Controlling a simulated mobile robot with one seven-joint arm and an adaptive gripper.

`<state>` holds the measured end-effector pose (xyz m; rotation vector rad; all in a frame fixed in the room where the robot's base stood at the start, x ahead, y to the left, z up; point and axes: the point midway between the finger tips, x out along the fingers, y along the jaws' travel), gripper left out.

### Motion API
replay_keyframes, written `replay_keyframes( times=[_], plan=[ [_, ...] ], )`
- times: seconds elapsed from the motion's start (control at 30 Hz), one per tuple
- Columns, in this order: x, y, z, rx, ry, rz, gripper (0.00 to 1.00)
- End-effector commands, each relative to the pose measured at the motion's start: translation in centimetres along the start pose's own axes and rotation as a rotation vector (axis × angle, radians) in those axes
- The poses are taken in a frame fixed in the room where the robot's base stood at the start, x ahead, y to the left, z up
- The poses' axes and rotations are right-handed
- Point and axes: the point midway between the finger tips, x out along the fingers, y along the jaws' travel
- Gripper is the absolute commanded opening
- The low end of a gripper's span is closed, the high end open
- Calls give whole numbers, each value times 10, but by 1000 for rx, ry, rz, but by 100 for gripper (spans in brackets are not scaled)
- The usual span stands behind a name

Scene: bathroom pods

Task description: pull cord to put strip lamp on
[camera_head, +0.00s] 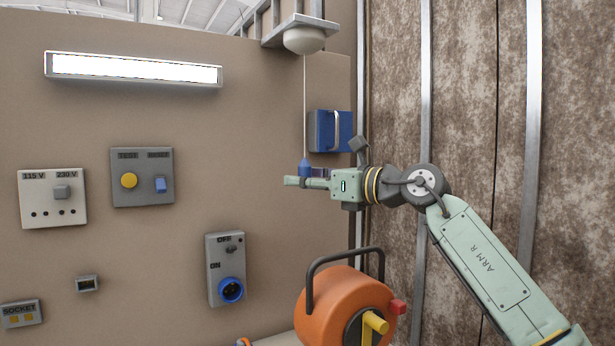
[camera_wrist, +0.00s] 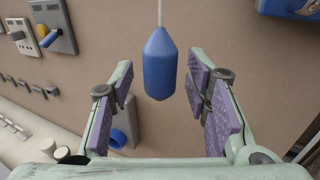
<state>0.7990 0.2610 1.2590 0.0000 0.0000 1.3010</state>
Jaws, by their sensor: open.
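The strip lamp (camera_head: 135,69) on the wall at upper left is lit bright white. A thin white cord (camera_head: 304,110) hangs from a round ceiling pull switch (camera_head: 304,40) and ends in a blue pull handle (camera_head: 305,167). My gripper (camera_head: 300,182) is at the handle's height in the head view, overlapping its lower end. In the wrist view my gripper (camera_wrist: 160,100) is open, with purple pads either side of the blue handle (camera_wrist: 160,62). Visible gaps separate the handle from both pads. The handle hangs upright.
A blue box with a pale handle (camera_head: 330,130) is on the wall just behind the cord. An orange cable reel (camera_head: 345,305) stands below my arm. Switch panels (camera_head: 142,177) and a blue socket (camera_head: 230,290) are on the wall at left. A brown patterned wall is at right.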

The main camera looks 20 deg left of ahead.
Motion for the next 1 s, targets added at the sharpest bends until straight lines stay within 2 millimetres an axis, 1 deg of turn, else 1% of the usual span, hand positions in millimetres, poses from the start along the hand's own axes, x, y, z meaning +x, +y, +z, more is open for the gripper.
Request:
replay_keyframes(
  times=[0.27, 1.0],
  plan=[
    [-3, 0, 0, 0, 0, -1, 43],
    [-75, -1, 0, 1, -1, -1, 43]
  ],
)
